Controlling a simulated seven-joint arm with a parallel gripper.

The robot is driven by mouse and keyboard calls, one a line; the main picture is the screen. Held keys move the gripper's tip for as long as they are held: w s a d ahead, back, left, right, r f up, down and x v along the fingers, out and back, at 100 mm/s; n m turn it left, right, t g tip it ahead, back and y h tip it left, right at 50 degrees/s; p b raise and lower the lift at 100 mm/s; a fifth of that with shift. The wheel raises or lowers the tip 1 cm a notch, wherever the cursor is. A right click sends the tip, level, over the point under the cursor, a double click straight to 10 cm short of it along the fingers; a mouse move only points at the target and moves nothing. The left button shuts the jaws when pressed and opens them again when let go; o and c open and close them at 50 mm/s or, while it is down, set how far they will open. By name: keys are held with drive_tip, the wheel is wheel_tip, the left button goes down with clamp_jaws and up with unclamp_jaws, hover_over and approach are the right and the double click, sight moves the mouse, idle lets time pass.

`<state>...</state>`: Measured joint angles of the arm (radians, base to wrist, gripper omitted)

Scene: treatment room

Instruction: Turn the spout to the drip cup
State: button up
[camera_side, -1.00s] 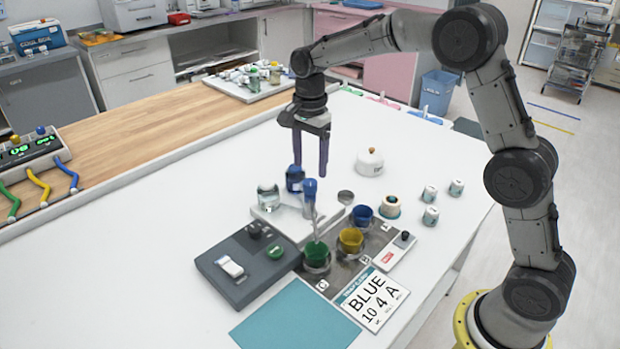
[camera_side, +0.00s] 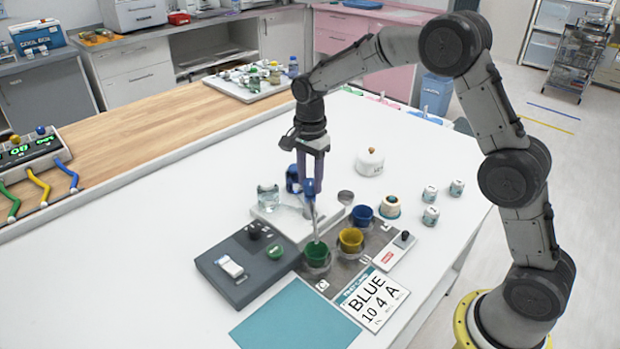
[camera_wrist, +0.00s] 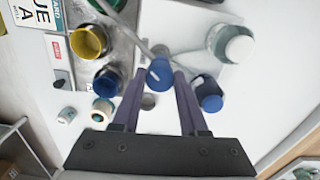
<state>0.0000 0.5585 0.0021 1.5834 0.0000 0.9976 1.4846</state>
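The spout (camera_side: 314,222) is a thin pale tube with a blue knob (camera_side: 309,187) on top. Its lower end points down at the green cup (camera_side: 317,254). My gripper (camera_side: 311,178) is down at the knob, with its purple fingers open. In the wrist view the knob (camera_wrist: 160,73) sits between the fingertips, with a narrow gap seeming to show on each side. A yellow cup (camera_side: 350,240) and a blue cup (camera_side: 362,215) stand in line beyond the green one. A small grey round dish (camera_side: 345,197) is near the stand; I cannot tell which vessel is the drip cup.
A glass jar (camera_side: 268,198) and a blue bottle (camera_side: 293,180) stand close to the spout. A white lidded pot (camera_side: 369,162) stands behind.

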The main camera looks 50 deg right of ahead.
clamp_jaws()
idle(0.9)
